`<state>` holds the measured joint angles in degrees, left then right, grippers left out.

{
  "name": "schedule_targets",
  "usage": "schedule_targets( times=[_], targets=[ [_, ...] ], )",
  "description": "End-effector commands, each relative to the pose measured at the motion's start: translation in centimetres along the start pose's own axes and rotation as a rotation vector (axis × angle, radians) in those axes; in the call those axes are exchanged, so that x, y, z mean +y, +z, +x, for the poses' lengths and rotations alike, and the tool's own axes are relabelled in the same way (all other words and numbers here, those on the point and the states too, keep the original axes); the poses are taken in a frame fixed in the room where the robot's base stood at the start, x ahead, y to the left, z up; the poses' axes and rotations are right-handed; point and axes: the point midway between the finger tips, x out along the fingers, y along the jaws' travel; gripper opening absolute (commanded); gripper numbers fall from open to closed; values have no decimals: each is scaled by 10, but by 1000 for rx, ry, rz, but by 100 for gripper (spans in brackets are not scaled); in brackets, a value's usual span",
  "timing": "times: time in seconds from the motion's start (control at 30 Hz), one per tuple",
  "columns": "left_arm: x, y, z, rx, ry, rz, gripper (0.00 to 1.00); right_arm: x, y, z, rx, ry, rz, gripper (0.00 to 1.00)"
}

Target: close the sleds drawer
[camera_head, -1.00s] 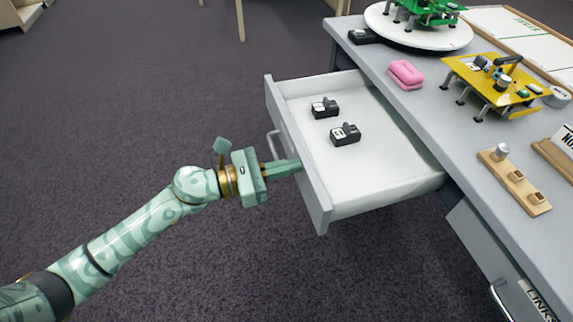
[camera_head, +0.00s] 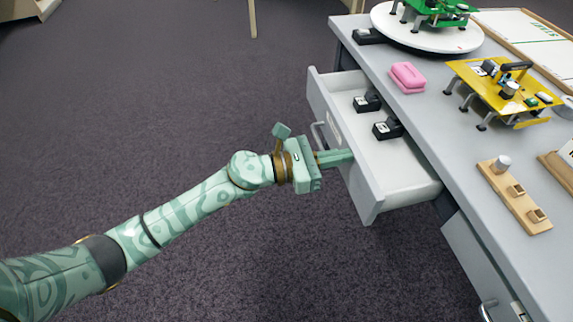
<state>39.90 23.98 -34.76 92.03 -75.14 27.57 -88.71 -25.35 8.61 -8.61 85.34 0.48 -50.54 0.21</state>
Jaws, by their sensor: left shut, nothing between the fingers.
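The drawer (camera_head: 408,182) sticks partly out of the grey desk, its white inside showing. Two small black devices (camera_head: 367,103) lie in it. Its front panel (camera_head: 345,150) faces left and has a bar handle (camera_head: 318,135). My left gripper (camera_head: 350,157) is shut and empty, its fingertips at the outer face of the front panel, just nearer than the handle. They look to be touching the panel. Any label on the drawer front is not readable from here. My right gripper is not in view.
The desk top (camera_head: 450,150) holds a pink block (camera_head: 407,77), a yellow board on legs (camera_head: 505,90), a wooden strip with pegs (camera_head: 514,195) and a white turntable (camera_head: 425,35). Another drawer front (camera_head: 475,262) lies nearer below. Carpet (camera_head: 150,100) on the left is clear.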

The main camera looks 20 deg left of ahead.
Motion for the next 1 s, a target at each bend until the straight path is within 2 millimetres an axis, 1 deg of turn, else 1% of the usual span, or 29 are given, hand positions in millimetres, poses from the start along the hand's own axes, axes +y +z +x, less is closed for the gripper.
schedule_targets(
  times=[0.03,0.2,0.3,0.43,0.6,0.7,1.0],
  targets=[
    [0,-1,14,-1,-1,1,0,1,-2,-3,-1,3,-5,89],
    [0,-2,54,-1,-1,-1,0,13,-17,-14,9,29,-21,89],
    [0,-2,74,0,0,-1,0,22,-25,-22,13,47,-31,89],
    [0,-2,93,0,-1,-2,0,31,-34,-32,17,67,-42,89],
    [0,-1,109,0,1,0,0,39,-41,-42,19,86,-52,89],
    [0,-1,113,1,1,0,0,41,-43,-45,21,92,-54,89],
    [0,0,115,1,1,0,0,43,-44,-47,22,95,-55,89]
  ],
)
